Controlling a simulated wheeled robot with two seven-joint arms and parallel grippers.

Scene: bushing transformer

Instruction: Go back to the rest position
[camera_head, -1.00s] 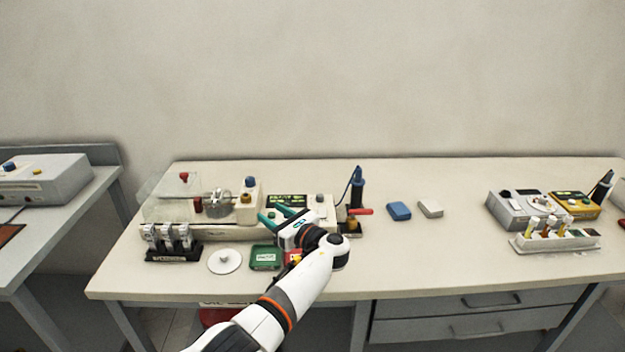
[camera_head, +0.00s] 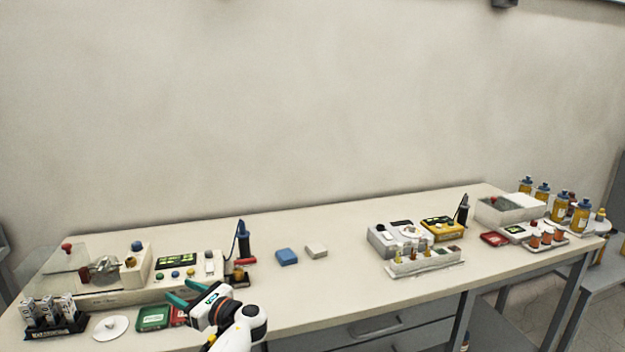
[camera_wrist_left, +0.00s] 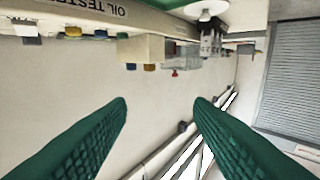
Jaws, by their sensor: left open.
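My left gripper (camera_head: 186,294) has green fingers and is at the lower left of the head view. It is over the front part of the bench (camera_head: 330,290), in front of the oil tester (camera_head: 180,262). In the left wrist view its two green fingers (camera_wrist_left: 160,110) are spread apart with nothing between them. The oil tester also shows at the top of that view (camera_wrist_left: 75,10), with its lettering upside down. My right gripper is not in view.
A green box (camera_head: 152,318) and a white disc (camera_head: 110,327) lie beside the gripper. A rack (camera_head: 55,325) stands at far left. A vial rack (camera_head: 425,262) and orange bottles (camera_head: 580,217) stand at right.

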